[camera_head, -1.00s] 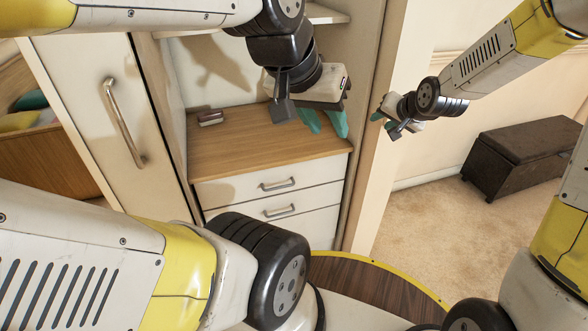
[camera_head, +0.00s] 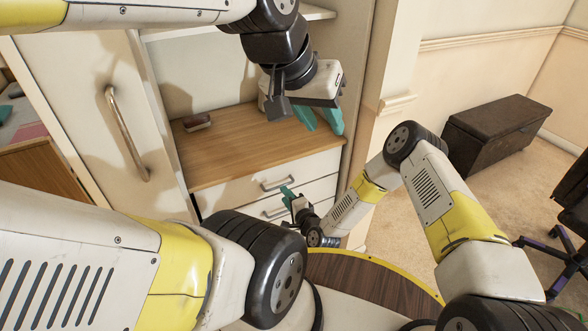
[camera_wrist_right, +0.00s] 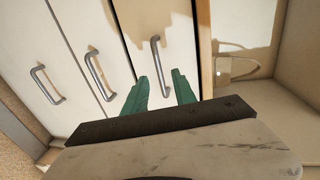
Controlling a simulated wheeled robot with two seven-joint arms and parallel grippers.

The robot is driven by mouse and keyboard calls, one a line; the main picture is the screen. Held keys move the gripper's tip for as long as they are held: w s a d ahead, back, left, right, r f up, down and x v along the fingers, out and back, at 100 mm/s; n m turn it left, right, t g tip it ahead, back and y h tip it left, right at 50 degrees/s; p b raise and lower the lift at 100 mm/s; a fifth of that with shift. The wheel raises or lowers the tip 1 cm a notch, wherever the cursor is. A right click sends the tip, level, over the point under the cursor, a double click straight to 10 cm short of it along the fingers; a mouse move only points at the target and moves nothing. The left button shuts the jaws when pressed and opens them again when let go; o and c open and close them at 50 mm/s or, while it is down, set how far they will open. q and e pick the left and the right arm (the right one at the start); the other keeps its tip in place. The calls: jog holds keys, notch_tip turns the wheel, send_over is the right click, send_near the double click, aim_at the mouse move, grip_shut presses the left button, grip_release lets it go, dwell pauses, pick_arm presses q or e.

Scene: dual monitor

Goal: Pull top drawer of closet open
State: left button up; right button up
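The closet's top drawer (camera_head: 235,193) is white and shut, with a metal bar handle (camera_head: 278,184). My right gripper (camera_head: 289,194) is right in front of the drawers, just below that handle in the head view. In the right wrist view, its green fingers (camera_wrist_right: 160,86) are apart with nothing between them. The top drawer's handle (camera_wrist_right: 160,66) shows just beyond the fingertips, in line with the gap; contact is not visible. My left gripper (camera_head: 319,121) is open and empty, above the wooden counter.
Lower drawer handles (camera_wrist_right: 98,76) show beside the top one. A small dark red and grey object (camera_head: 197,122) lies on the counter (camera_head: 230,150). A tall door with a long handle (camera_head: 127,133) stands at left. A dark bench (camera_head: 495,130) and an office chair (camera_head: 572,215) are at right.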

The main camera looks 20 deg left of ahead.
aim_at(278, 187)
jog(key=x, duration=0.7)
jog(key=shift+w+a+f, duration=0.15)
jog(key=shift+a+f, duration=0.05)
jog(key=shift+a, duration=0.1)
grip_shut()
dwell(1.2)
